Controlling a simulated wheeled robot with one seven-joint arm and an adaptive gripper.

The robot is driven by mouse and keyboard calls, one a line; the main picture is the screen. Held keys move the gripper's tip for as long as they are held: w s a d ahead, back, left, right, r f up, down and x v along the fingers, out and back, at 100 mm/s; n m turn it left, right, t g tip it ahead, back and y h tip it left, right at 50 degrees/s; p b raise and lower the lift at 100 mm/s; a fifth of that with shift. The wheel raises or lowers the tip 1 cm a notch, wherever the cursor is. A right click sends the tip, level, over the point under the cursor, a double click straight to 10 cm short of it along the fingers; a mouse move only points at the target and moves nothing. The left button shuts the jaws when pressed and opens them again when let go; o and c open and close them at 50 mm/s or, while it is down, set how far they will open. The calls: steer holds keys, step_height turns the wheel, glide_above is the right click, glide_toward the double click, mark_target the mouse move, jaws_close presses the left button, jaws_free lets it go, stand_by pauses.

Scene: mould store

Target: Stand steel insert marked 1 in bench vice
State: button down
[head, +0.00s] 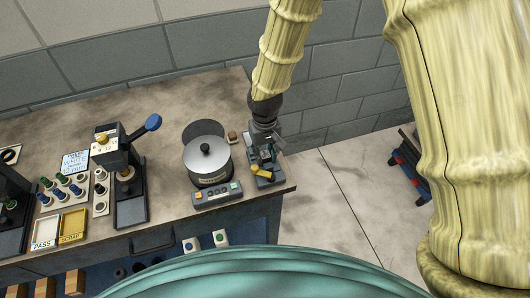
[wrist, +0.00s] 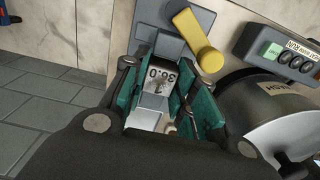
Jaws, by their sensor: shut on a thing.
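The bench vice (head: 270,181) is a grey block with a yellow handle at the right end of the bench. In the wrist view its grey body (wrist: 152,14) and yellow handle (wrist: 198,42) lie just beyond my fingertips. My gripper (head: 263,154) is right over the vice, pointing down. In the wrist view my gripper (wrist: 157,90) has its teal fingers shut on a bright steel insert (wrist: 161,76). Its end face carries small figures, seen turned round, that look like "30.0". I cannot read a 1. Its lower end is hidden, so I cannot tell whether it touches the vice.
A round lidded pot (head: 208,163) and a control box (head: 217,194) stand close left of the vice. A small brown block (head: 232,136) lies behind. A lever press (head: 128,185), PASS tray (head: 45,232) and SCRAP tray (head: 72,226) are further left. Bare floor (head: 345,195) is right.

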steer(key=shift+f, duration=0.5)
stand_by(0.4)
steer(key=c, duration=0.6)
jaws_free()
steer(key=shift+c, duration=0.2)
steer(key=shift+r, duration=0.1)
steer(key=shift+r+p, duration=2.5)
steer(key=shift+r, duration=1.2)
steer(key=shift+f, duration=0.1)
